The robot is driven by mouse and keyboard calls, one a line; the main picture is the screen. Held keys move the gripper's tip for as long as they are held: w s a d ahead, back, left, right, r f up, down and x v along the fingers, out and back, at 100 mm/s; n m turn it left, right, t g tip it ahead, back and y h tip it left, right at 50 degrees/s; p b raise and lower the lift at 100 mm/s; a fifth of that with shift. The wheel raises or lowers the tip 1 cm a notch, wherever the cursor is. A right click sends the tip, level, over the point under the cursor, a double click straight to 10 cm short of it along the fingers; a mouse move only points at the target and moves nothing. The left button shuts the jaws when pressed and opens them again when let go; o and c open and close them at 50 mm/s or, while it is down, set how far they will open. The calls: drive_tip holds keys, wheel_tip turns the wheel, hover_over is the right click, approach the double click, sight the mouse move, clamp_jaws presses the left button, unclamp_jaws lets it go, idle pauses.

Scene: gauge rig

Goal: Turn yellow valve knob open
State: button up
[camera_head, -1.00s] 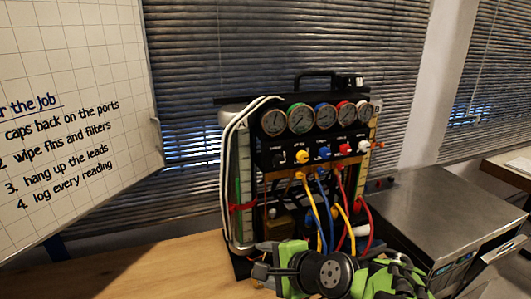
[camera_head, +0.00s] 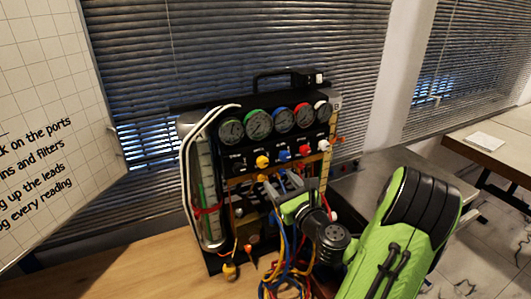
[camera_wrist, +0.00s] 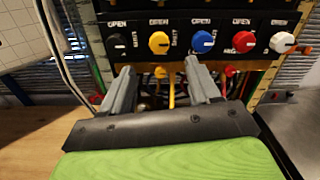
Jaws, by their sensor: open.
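The yellow valve knob (camera_head: 262,161) is on the front panel of the gauge rig, second from the left in a row of coloured knobs. In the wrist view the yellow knob (camera_wrist: 159,42) shows a dark pointer mark and has an "OPEN" label above it. My gripper (camera_head: 284,184) is in front of the rig, a little below the knob row. In the wrist view my gripper (camera_wrist: 159,67) is open and empty, with the yellow knob beyond and between its fingertips. The fingers appear not to touch the knob.
The blue knob (camera_wrist: 202,42) sits close above my right fingertip, and the black knob (camera_wrist: 115,43) is near the left one. Coloured hoses (camera_head: 287,265) hang below my gripper. A yellow port (camera_wrist: 161,73) lies under the knob. A metal cabinet (camera_head: 355,185) stands right of the rig.

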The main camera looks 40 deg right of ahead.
sight(264, 163)
drive_tip(key=p+x, duration=0.3)
drive_tip(key=x, duration=0.6)
drive_tip(key=shift+w+p, duration=0.3)
drive_tip(key=shift+p, duration=0.05)
drive_tip(key=c, duration=1)
drive_tip(key=shift+c, duration=0.2)
